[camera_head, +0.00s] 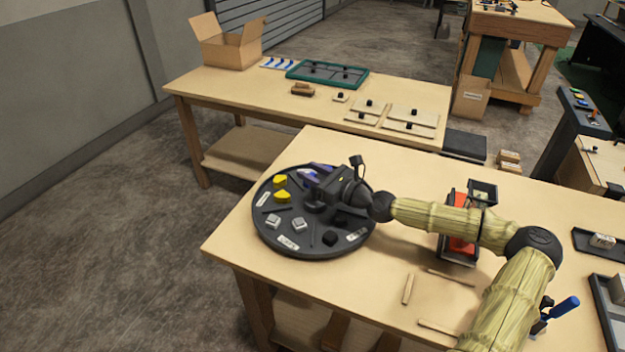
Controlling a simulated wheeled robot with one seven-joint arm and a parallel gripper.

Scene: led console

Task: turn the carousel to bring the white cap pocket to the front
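The carousel (308,246) is a round dark disc near the left end of the near wooden table, with pockets, dividers and pale label strips. Two yellow caps (281,188) sit on its left side. Two whitish-grey caps (299,224) sit at the front left. A black cap (330,239) sits at the front right. Something blue-purple (318,171) shows at the back, partly behind my gripper. My gripper (312,192) is over the middle of the carousel, near its dark hub. Its fingers blend with the dark parts, so contact and opening are unclear.
A red and black device (462,230) stands right of the carousel, close under my arm. Small wooden sticks (408,289) lie at the front. A blue-handled tool (563,308) and grey trays (612,310) are at the right. Another table (225,88) stands behind.

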